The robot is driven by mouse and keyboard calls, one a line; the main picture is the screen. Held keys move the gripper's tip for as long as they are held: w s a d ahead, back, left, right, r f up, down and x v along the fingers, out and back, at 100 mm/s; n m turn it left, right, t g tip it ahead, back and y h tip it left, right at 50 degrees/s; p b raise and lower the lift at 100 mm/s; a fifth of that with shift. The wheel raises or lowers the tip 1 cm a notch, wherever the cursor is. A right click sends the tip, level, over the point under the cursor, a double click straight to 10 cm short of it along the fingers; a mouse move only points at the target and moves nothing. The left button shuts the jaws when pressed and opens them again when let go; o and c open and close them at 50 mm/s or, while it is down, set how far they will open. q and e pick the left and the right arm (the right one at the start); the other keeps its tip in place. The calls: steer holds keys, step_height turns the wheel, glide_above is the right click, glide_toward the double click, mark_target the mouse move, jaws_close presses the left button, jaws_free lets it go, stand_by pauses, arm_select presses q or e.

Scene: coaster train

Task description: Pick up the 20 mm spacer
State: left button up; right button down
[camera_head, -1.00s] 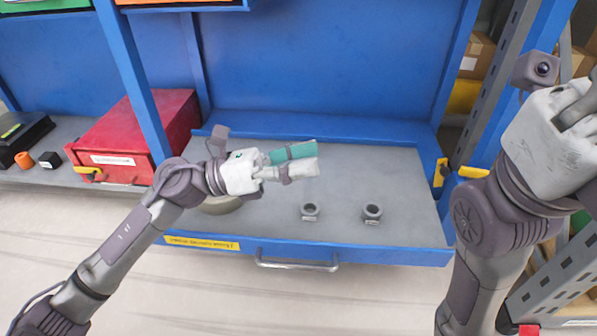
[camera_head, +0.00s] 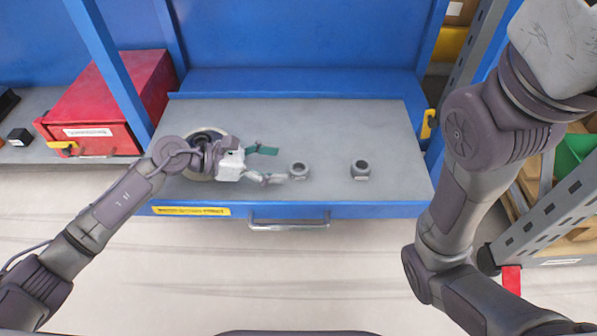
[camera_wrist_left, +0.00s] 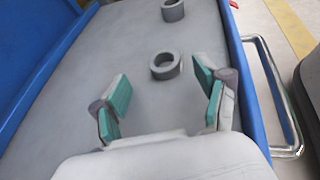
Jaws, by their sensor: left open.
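Two short grey ring-shaped spacers stand on the grey tray surface of the blue bench: a left spacer (camera_head: 299,171) and a right spacer (camera_head: 361,170). Their small labels are too small to read, so I cannot tell which is 20 mm. My left gripper (camera_head: 270,165), with teal pads, is open and empty. It points at the left spacer, close to it. In the left wrist view, that spacer (camera_wrist_left: 165,66) lies just beyond the open fingertips (camera_wrist_left: 162,84), and the other spacer (camera_wrist_left: 173,10) is farther off. My right gripper's white body (camera_head: 565,45) is cut off at the top right; its fingers are hidden.
A larger round part (camera_head: 203,137) sits partly behind my left wrist. The tray has a raised blue back edge and a front handle (camera_head: 289,226). The grey surface behind the spacers is clear.

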mark_target(305, 167)
arm_select(q)
steer(key=b+x, duration=0.1)
steer(key=x, duration=0.1)
steer(key=b+x, duration=0.2)
steer(key=shift+s+d+f, duration=0.1)
steer(key=shift+d+f, duration=0.15)
steer(key=shift+f, duration=0.1)
steer(key=shift+d, duration=0.2)
steer(key=shift+c, duration=0.4)
steer(key=c, duration=1.3)
steer(key=shift+o, duration=0.2)
steer(key=shift+r, duration=0.15)
